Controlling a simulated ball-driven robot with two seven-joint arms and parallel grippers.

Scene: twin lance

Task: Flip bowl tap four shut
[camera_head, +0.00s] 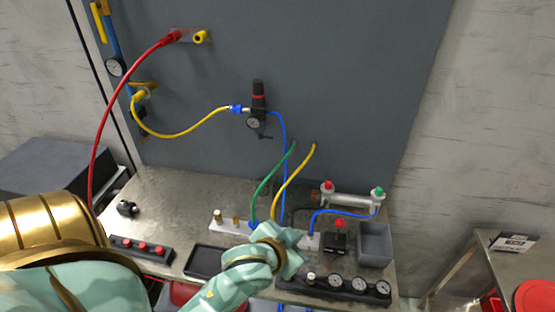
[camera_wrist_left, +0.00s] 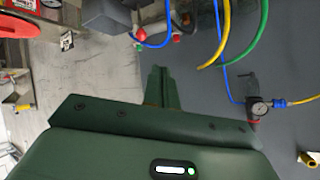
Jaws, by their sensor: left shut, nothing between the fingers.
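A black regulator with a red band (camera_head: 258,97) and a round gauge hangs on the grey back panel. A small dark lever-like part (camera_head: 265,137) sits just under it; its position is too small to read. No number four shows on any tap. The regulator also shows at the right in the left wrist view (camera_wrist_left: 258,107). My left gripper (camera_head: 290,248) is over the front of the bench, below and apart from the regulator. Its fingers (camera_wrist_left: 160,82) are shut and empty in the left wrist view. My right gripper is not in view.
Yellow, green and blue hoses rise around my left gripper. A silver cylinder (camera_head: 348,198), a grey bin (camera_head: 375,243) and a row of gauges (camera_head: 345,287) stand at the right of the bench. A red hose (camera_head: 110,120) arcs at left. The panel around the regulator is mostly clear.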

